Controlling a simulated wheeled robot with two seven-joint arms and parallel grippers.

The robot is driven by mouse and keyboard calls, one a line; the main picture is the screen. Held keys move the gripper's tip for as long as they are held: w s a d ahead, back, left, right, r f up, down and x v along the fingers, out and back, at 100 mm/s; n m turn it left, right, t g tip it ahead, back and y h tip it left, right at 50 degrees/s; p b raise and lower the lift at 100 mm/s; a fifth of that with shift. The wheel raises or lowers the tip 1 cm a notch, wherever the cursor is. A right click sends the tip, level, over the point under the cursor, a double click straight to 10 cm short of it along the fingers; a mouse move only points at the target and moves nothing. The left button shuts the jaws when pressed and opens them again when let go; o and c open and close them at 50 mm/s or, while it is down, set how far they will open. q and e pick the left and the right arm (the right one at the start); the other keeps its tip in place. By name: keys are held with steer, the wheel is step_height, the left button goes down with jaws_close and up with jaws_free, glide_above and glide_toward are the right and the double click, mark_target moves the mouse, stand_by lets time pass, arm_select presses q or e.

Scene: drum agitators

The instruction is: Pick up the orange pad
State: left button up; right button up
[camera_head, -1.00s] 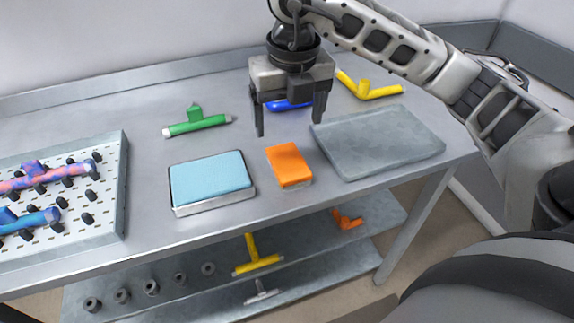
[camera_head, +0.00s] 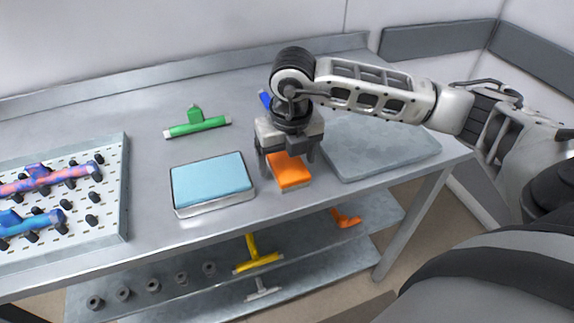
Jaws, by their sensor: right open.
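The orange pad (camera_head: 290,172) lies on the metal table, between the light-blue pad and the grey slab. My right gripper (camera_head: 287,168) is open and lowered over the pad's far part, with one finger at each side of it. Whether the fingers touch the pad cannot be told. The gripper body hides part of the pad's far edge. My left gripper is not in view.
A light-blue pad (camera_head: 211,178) in a metal tray sits left of the orange pad. A grey slab (camera_head: 383,148) lies close on the right. A green T-shaped part (camera_head: 197,124) lies behind. A pegged board (camera_head: 107,219) stands at the left.

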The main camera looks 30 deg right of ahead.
steer(key=c, duration=1.1)
steer(key=shift+r, duration=0.15)
